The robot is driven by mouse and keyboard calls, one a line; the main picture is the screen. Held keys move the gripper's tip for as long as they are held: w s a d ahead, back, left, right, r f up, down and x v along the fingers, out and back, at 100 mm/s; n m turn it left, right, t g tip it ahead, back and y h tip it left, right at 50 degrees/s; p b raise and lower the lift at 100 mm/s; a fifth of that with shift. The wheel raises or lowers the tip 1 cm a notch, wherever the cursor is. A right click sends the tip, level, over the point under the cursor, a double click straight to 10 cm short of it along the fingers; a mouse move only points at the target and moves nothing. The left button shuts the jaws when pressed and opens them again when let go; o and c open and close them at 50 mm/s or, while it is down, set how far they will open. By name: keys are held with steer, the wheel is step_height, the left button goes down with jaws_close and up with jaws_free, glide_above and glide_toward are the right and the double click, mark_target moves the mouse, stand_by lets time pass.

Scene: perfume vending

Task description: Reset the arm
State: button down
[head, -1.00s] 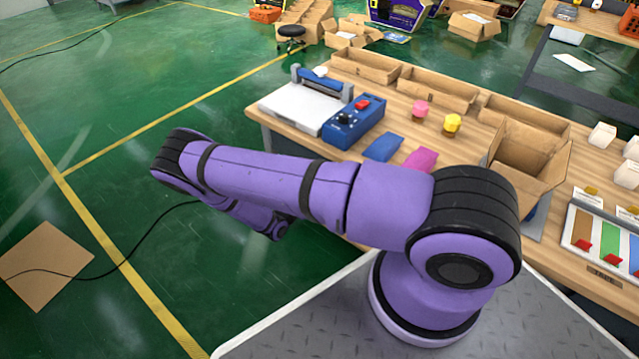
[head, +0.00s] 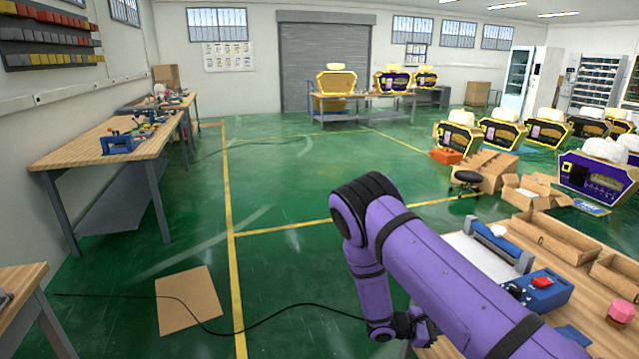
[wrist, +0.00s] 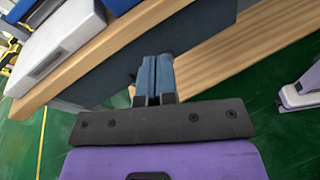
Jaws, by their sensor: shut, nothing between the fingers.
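My gripper (wrist: 155,66) is shut and empty in the wrist view, its two blue-grey fingers pressed together. Behind them is the edge of a wooden table (wrist: 215,58) and a dark surface. In the head view my purple arm is folded, reaching left from the lower right and bending down beside the table's (head: 478,318) left end. The fingers are not clear in the head view.
A white-and-blue press (head: 487,250), a blue box with a red button (head: 540,288), a pink-capped bottle (head: 621,312) and cardboard trays (head: 555,235) are on the table. Cardboard (head: 188,300) and a cable lie on the green floor, which is open to the left.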

steer(key=s+r+m+g+y, duration=0.1)
steer(key=s+r+m+y, duration=0.25)
steer(key=r, duration=0.75)
steer(key=s+r+m+g+y, duration=0.1)
steer(key=s+r+m+y, duration=0.2)
steer(key=r, duration=0.8)
steer(key=s+r+m+y, duration=0.2)
steer(key=r+m+y, duration=0.15)
steer(key=r, duration=0.75)
steer(key=s+a+r+m+t+y, duration=0.1)
steer(key=s+r+m+t+y, duration=0.1)
steer(key=s+r, duration=0.6)
steer(key=s+a+r+m+t+y, duration=0.2)
steer(key=s+r, duration=0.6)
steer(key=s, duration=0.6)
steer(key=m+t+y, duration=0.1)
steer(key=t, duration=0.1)
steer(key=shift+a+r+m+t+y, duration=0.2)
steer(key=shift+r+m+t+y, duration=0.1)
steer(key=shift+r+t+y, duration=0.1)
